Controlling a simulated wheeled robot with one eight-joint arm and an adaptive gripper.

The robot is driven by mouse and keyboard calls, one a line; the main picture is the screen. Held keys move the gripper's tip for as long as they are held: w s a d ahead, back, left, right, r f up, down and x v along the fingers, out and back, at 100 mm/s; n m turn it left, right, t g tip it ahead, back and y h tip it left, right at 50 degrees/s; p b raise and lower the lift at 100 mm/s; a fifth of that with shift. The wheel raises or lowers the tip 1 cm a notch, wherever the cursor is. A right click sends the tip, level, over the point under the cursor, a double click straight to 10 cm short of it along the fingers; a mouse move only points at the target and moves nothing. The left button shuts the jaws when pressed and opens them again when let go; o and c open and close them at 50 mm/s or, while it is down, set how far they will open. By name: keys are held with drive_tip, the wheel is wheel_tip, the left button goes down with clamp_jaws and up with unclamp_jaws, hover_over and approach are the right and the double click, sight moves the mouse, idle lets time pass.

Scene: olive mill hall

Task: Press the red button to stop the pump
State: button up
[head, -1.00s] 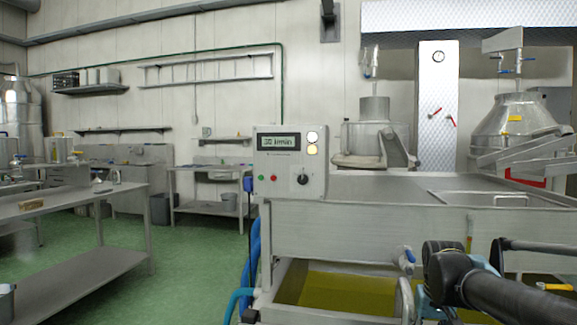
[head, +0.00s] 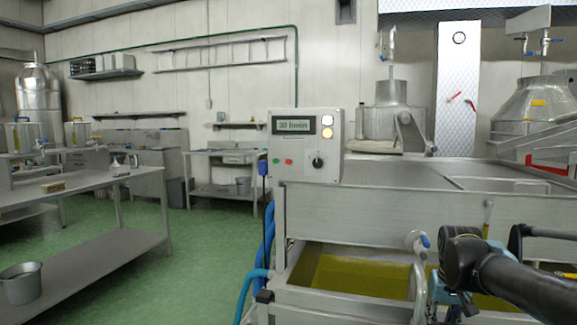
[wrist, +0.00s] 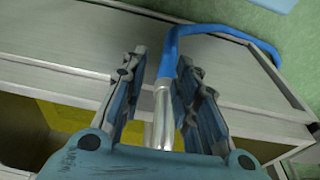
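The red button (head: 289,161) is a small round button on the front of a grey control box (head: 332,143), just right of a green button (head: 276,161). A black knob (head: 317,162) and a lit display (head: 294,125) are on the same face. My gripper (wrist: 162,62) is open, its two fingers apart in the wrist view. A metal tube (wrist: 162,120) shows between the fingers; I cannot tell how close it is. In the head view my gripper is low at right, partly hidden by my arm, well right of and below the box. The wrist view does not show the button.
The box stands on the left end of a steel tank (head: 400,211) with yellow-green liquid (head: 350,275) below. Blue hoses (head: 268,240) hang at its left. A curved metal pipe (head: 419,285) rises beside my gripper. Green floor (head: 200,260) is free between tank and bench (head: 80,262).

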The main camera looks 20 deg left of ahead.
clamp_jaws()
idle(1.0)
